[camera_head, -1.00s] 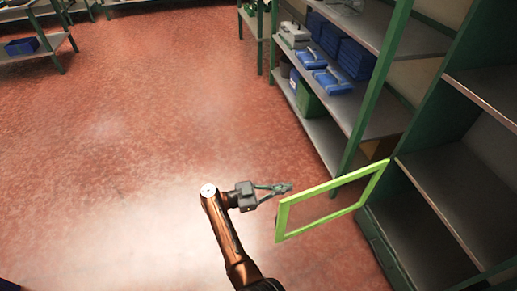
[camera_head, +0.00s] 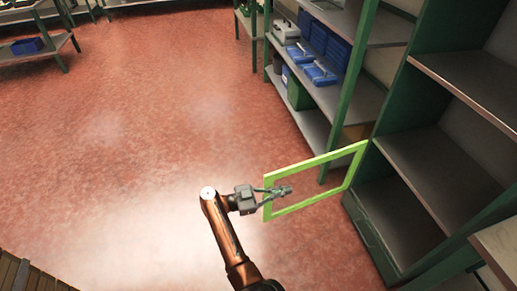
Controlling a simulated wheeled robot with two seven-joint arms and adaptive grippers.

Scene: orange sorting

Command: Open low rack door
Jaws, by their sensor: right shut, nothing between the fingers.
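The low rack door is a light green frame (camera_head: 313,163) with an open or see-through middle. It stands swung out from the left edge of the dark green rack (camera_head: 362,229), and the rack's low compartment is exposed. My right gripper (camera_head: 287,190) is shut with nothing in it. It overlaps the left end of the door frame in the picture; I cannot tell whether it touches. My left gripper is not in view.
Several grey shelves (camera_head: 431,165) fill the rack at right. Another shelf unit behind the door holds blue cases (camera_head: 319,75). A grey surface (camera_head: 497,244) stands at the lower right. The red floor (camera_head: 140,150) at left is clear.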

